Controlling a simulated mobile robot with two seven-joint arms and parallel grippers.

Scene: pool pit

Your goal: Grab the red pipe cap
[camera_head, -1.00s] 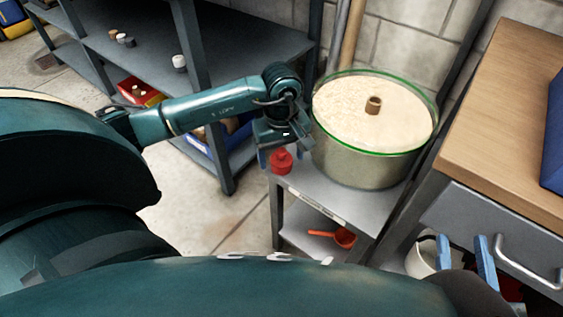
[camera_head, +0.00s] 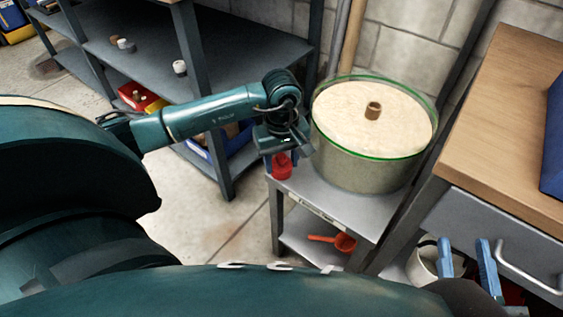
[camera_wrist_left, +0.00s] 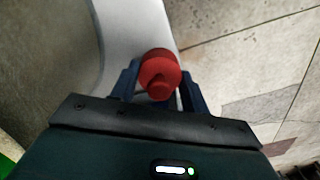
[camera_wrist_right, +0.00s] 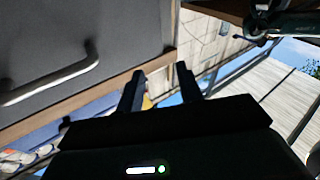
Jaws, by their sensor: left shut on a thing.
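The red pipe cap (camera_head: 282,167) stands on the front left corner of the small grey metal stand, beside the large round tub. My left gripper (camera_head: 280,160) reaches down to it from above, with its fingers on either side of the cap. In the left wrist view the red cap (camera_wrist_left: 160,73) sits between the two blue fingers, which are shut on it. My right gripper (camera_head: 468,264) is at the lower right, near the drawer. In the right wrist view its two fingers (camera_wrist_right: 160,85) are apart with nothing between them.
The tub (camera_head: 365,170) holds pale granular material with a brown cylinder (camera_head: 373,110) in it. An orange scoop (camera_head: 343,242) lies on the stand's lower shelf. A wooden-topped bench (camera_head: 500,130) with a drawer handle is at right. A dark shelf unit (camera_head: 215,60) stands behind my left arm.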

